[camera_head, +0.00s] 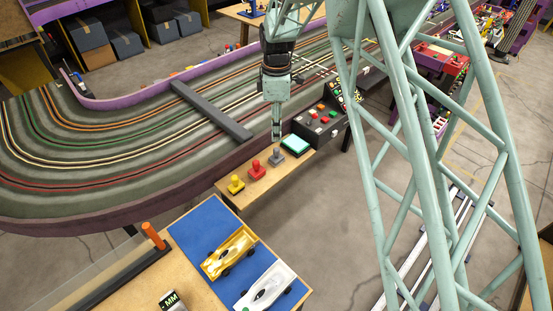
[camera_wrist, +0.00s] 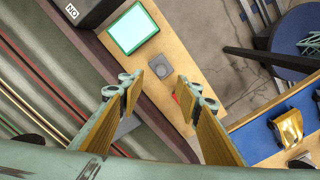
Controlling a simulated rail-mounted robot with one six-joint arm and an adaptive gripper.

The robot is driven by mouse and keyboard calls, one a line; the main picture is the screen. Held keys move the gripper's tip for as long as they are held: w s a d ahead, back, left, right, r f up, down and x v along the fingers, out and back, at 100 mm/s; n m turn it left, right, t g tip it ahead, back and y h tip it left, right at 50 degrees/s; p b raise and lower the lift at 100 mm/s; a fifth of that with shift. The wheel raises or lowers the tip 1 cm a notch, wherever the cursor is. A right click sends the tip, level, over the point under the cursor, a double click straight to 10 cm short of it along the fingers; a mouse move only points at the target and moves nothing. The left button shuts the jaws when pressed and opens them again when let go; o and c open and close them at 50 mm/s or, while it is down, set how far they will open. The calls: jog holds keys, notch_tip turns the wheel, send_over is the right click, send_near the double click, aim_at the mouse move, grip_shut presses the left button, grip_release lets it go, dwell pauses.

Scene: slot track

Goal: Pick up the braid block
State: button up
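None of the things in view is clearly marked as the braid block. A grey block with a knob (camera_head: 276,158) stands on a small wooden shelf (camera_head: 238,199), beside a red knobbed block (camera_head: 256,170) and a yellow one (camera_head: 236,185). My gripper (camera_head: 276,134) points down above the shelf, close to the grey block in the picture. In the wrist view, my gripper (camera_wrist: 158,82) is open and empty. The grey block (camera_wrist: 162,67) shows just past the gap between its fingertips. Part of the red block (camera_wrist: 176,98) shows near the right finger, which hides the rest.
A teal-topped pad (camera_head: 297,145) lies at the shelf's right end, next to a dark control box (camera_head: 320,121) with coloured buttons. The slot track (camera_head: 120,150) with its purple wall runs behind. Yellow (camera_head: 229,252) and white (camera_head: 265,288) cars lie on a blue mat in front.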

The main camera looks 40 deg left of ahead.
aim_at(277, 149)
jog(key=shift+f+b, duration=0.35)
jog(key=shift+f, duration=2.25)
jog(key=shift+s+d+f+b, duration=0.1)
jog(key=shift+f+b, duration=0.3)
jog(key=shift+f, duration=0.9)
jog(key=shift+s+f+b, duration=0.1)
jog(key=shift+f+b, duration=0.3)
jog(key=shift+f, duration=0.9)
jog(key=shift+c, duration=0.3)
jog(key=c, duration=1)
jog(key=shift+o, duration=0.2)
jog(key=shift+r, duration=0.15)
jog(key=shift+r+p, duration=0.55)
jog(key=shift+r, duration=1.05)
jog(key=shift+d+r, duration=0.1)
jog(key=shift+d, duration=0.05)
jog(key=s+d+r+p, duration=0.1)
jog(key=s+d+p, duration=0.1)
jog(key=s+d, duration=0.8)
jog(key=shift+d+r, duration=0.2)
jog(key=shift+d, duration=0.9)
